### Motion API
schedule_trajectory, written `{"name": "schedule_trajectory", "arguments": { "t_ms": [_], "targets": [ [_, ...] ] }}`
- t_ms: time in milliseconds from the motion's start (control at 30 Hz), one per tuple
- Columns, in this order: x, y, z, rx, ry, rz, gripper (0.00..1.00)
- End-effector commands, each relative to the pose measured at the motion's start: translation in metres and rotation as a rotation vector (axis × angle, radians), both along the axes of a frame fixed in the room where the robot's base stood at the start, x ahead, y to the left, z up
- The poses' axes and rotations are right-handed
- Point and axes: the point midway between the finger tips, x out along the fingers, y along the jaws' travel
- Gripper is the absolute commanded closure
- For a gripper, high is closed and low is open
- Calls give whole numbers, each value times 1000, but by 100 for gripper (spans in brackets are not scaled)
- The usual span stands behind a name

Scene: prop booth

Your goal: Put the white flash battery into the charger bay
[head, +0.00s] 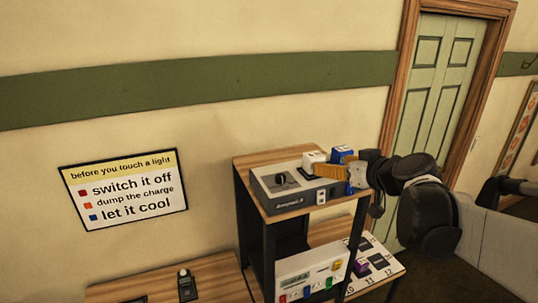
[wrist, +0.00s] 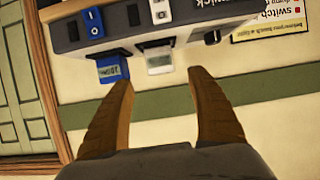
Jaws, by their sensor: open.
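A white block, likely the white flash battery (head: 313,157), stands at the back of a grey device (head: 290,193) on the upper shelf. In the wrist view, the white block (wrist: 158,61) is upside down, just past and between my fingertips. My gripper (head: 318,170) is open, its orange fingers reaching over the device from the right; they also show in the wrist view (wrist: 160,80). The fingers do not visibly grip anything. A blue block (head: 342,153) stands to the right of the white one. I cannot tell which part is the charger bay.
The grey device carries a black knob (head: 281,179) and a white switch (head: 321,197); a blue switch (wrist: 92,22) shows in the wrist view. Below stands a pale panel (head: 318,268) with coloured parts. A numbered board (head: 385,276) lies right. A wall is close behind.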

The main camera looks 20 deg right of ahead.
Motion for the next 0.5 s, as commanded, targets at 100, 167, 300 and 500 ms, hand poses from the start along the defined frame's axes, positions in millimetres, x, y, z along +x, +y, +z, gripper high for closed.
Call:
{"name": "schedule_trajectory", "arguments": {
  "t_ms": [100,167,300,500],
  "targets": [
    [-10,0,4,0,1,0,33],
    [-14,8,2,5,13,10,33],
    [-36,76,-23,45,146,71,33],
    [-116,171,-86,49,435,81,33]
  ]
}}
